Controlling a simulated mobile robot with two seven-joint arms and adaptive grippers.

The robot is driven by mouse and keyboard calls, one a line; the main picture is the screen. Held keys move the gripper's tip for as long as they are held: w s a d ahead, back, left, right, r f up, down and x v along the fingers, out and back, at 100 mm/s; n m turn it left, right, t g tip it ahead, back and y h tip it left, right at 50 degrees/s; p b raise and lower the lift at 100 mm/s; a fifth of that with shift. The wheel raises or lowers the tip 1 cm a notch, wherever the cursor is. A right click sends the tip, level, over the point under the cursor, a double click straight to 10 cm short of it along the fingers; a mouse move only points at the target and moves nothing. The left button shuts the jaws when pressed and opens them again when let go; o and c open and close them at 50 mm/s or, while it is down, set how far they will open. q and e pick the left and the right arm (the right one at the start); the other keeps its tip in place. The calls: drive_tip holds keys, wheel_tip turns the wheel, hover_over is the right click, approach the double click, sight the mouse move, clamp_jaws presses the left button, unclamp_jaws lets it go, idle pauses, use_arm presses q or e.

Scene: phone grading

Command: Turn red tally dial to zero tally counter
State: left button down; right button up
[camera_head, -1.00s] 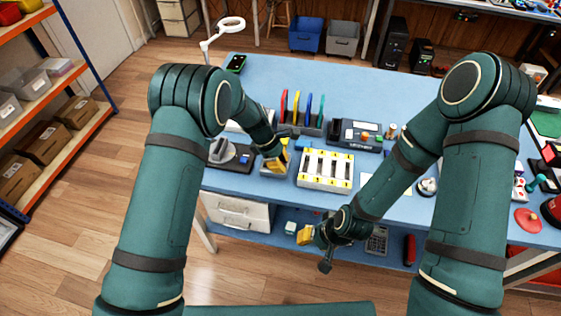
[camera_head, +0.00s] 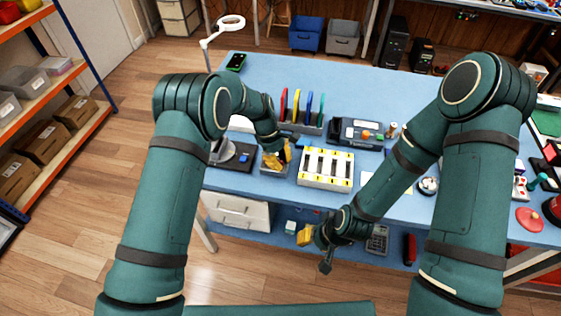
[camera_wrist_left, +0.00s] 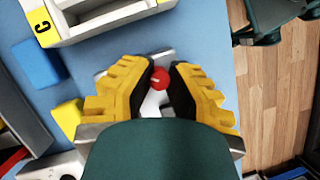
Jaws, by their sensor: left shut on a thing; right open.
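The red tally dial (camera_wrist_left: 160,78) is a small red knob between the yellow, black-lined fingers of my left gripper (camera_wrist_left: 158,85) in the left wrist view. Those fingers are shut on it from both sides. Part of the pale grey tally counter (camera_wrist_left: 150,103) shows below the dial; my gripper hides most of the rest. In the head view my left gripper (camera_head: 277,158) points down at the counter (camera_head: 267,171) near the table's front edge, and the dial is hidden there. My right gripper (camera_head: 305,236) is open and empty, in front of the table and below its top.
A white slotted tray (camera_head: 325,184) with yellow labels stands just right of the counter. A grey device with a dark base (camera_head: 240,160) is on its left. Coloured upright panels (camera_head: 297,106) stand behind. The blue table (camera_head: 290,72) is clear at the back.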

use_arm(q)
drive_tip(key=shift+s+f, duration=0.15)
drive_tip(key=c, duration=1.2)
unclamp_jaws()
drive_tip(key=v, duration=1.2)
